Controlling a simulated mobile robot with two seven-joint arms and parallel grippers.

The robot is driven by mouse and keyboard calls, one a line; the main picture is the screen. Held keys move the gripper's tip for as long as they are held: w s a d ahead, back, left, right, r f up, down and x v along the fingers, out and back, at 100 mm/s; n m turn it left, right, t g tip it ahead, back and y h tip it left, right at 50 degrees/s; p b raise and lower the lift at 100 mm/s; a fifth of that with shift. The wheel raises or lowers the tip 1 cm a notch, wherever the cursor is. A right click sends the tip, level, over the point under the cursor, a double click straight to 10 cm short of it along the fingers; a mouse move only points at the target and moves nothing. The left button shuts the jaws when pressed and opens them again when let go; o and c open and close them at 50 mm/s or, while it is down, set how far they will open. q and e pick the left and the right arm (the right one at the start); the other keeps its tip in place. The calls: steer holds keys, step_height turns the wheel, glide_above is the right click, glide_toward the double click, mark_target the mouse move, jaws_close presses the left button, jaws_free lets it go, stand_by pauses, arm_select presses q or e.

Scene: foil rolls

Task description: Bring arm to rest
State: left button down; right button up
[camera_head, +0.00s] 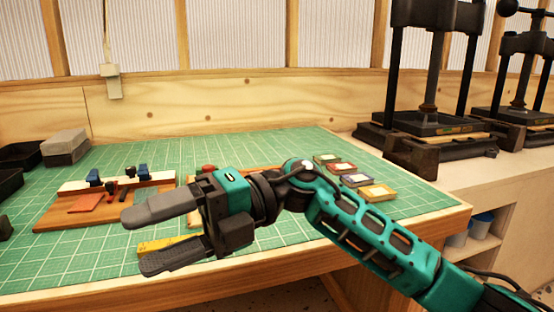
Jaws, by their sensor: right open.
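My right arm (370,235), teal and black, comes in from the lower right and reaches over the front of the table. My right gripper (150,237) points left with its two grey fingers apart, and nothing shows between them except a view of the mat and part of a yellow item. It is above the green gridded mat (60,262), near its front edge. My left gripper is out of the picture.
A wooden board with blue clamps (93,177) lies left of my gripper. Several small framed pieces (377,193) lie at the mat's right. A yellow strip (160,243) is partly hidden behind the fingers. Black presses (430,130) stand at the back right.

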steer(key=w+d+f+m+t+y+p, duration=0.1)
steer(key=w+d+m+t+y, duration=0.3)
steer(key=m+t, duration=0.45)
steer(key=w+d+f+m+t+y+p, duration=0.15)
steer(key=w+m+t+y, duration=0.25)
steer(key=m+t+y, duration=0.4)
steer(key=w+d+f+m+t+h+p, duration=0.1)
steer(key=w+d+f+m+t+h, duration=0.2)
steer(key=d+f+m+t+h, duration=1)
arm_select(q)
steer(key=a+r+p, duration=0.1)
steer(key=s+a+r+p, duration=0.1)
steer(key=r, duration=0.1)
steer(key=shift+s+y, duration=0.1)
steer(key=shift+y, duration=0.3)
arm_select(e)
steer(key=s+d+f+m+g+h, duration=0.4)
steer(key=s+f, duration=0.4)
steer(key=f, duration=0.2)
steer(key=s+d+f+m+g+h, duration=0.5)
steer(key=s+d+f+m+h, duration=0.2)
steer(key=f, duration=0.4)
steer(key=shift+s+d+m, duration=0.55)
steer(key=shift+s+d, duration=0.05)
steer(key=shift+s, duration=0.45)
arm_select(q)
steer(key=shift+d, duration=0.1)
